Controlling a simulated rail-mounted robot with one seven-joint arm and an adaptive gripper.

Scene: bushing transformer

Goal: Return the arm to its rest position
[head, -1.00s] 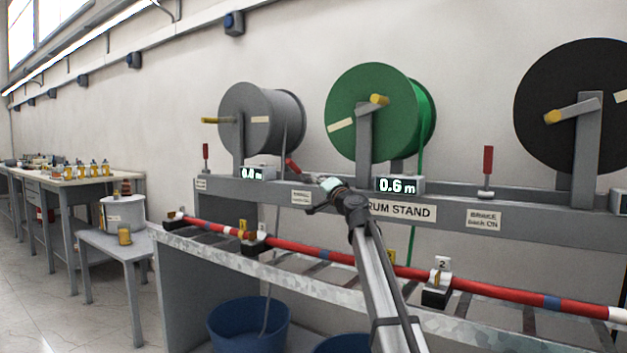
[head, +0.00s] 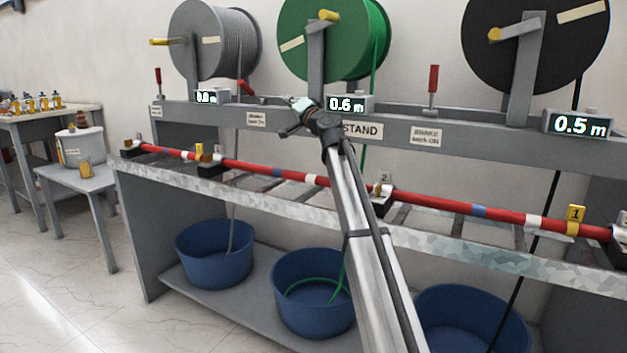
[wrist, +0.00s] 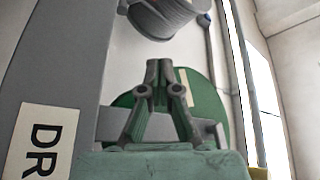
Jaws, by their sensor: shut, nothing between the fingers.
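My arm rises from the lower right of the head view, and my gripper (head: 288,132) is at its far end, in front of the drum stand rail (head: 460,121). It hangs in the air, left of the "STAND" label, whose first word my arm covers. In the wrist view my gripper (wrist: 157,64) has its fingertips together with nothing between them. Behind the fingers is the green drum (wrist: 125,103), and the grey drum (wrist: 165,20) is at the top.
A long red pole (head: 430,200) lies along the bench in front of the stand. Blue bins (head: 215,260) stand on the shelf below. A black drum (head: 560,60) is at right. The floor (head: 60,270) at lower left is clear.

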